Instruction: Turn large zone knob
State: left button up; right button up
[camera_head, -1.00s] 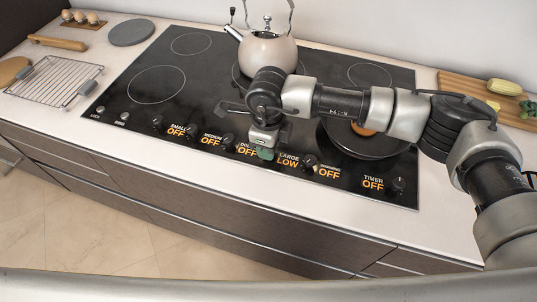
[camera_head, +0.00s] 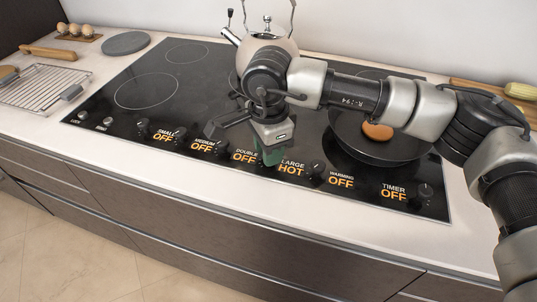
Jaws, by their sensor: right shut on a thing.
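The black cooktop (camera_head: 100,95) carries a row of knobs and orange readouts along its front edge. The large zone readout (camera_head: 291,168) reads HOT. My right gripper (camera_head: 268,154) points down at the front row, just left of that readout, and is shut on the large zone knob. The gripper body and fingers hide most of that knob; a greenish patch shows at the fingertips. The small, medium, double, warming and timer readouts show OFF. My left gripper is not in view.
A kettle (camera_head: 270,46) stands behind my right gripper. A dark pan (camera_head: 375,151) with an orange-brown round item (camera_head: 378,131) sits under my right forearm. A wire rack (camera_head: 45,88) lies at left. The warming knob (camera_head: 314,172) is close by on the right.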

jog(key=shift+n, duration=0.3)
jog(key=o, duration=0.9)
notch_tip(320, 180, up, 11)
jog(key=shift+f+b, duration=0.1)
jog(key=shift+b, duration=0.25)
